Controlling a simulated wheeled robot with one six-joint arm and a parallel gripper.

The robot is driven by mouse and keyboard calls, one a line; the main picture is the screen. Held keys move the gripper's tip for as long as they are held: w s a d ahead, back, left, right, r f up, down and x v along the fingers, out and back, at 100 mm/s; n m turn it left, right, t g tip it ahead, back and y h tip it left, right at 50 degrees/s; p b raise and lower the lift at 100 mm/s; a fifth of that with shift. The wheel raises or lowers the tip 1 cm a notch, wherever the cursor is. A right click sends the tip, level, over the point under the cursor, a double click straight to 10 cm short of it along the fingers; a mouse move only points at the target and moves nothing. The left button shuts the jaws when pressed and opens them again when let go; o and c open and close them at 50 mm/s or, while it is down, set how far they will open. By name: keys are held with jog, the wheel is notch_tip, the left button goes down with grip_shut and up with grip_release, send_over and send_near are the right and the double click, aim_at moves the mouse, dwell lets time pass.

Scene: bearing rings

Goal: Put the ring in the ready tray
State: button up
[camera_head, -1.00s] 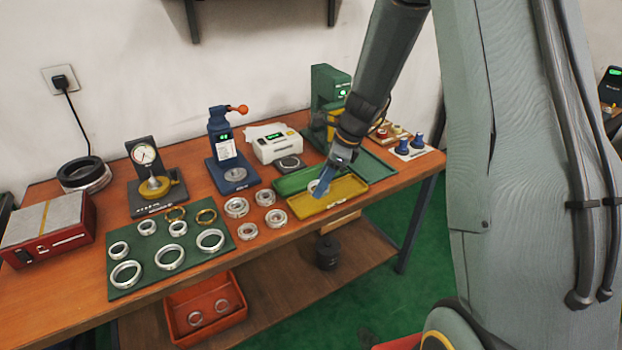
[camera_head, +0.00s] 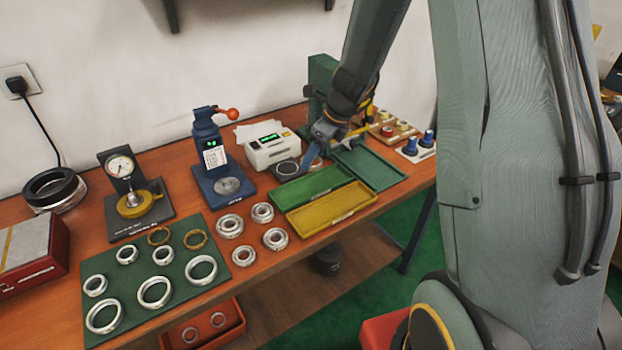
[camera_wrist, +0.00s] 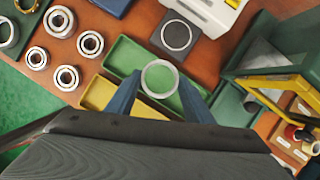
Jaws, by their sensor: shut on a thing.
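A plain silver ring (camera_wrist: 160,62) is held between the blue fingertips of my gripper (camera_wrist: 160,88) in the wrist view. In the head view my gripper (camera_head: 311,158) is above the back of the green tray, and the held ring cannot be made out there. The green tray (camera_head: 312,187) lies behind the yellow tray (camera_head: 330,209); both look empty. A dark green tray (camera_head: 370,168) lies to their right, also with nothing visible in it. The tray labels are too small to read, so I cannot tell which is the ready tray.
A white device (camera_head: 268,146) with a dark pad (camera_wrist: 178,36) stands behind the trays. Several bearings (camera_head: 262,212) stand left of the trays. A green mat (camera_head: 130,282) holds several rings. A blue press (camera_head: 215,160), a dial gauge (camera_head: 130,195) and a green machine (camera_head: 320,85) line the back.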

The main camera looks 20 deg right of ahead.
jog(key=f, duration=0.5)
jog(key=shift+d, duration=0.25)
jog(key=shift+f, duration=1.85)
jog(key=shift+f+b, duration=0.1)
jog(key=shift+b, duration=0.25)
jog(key=o, duration=1.1)
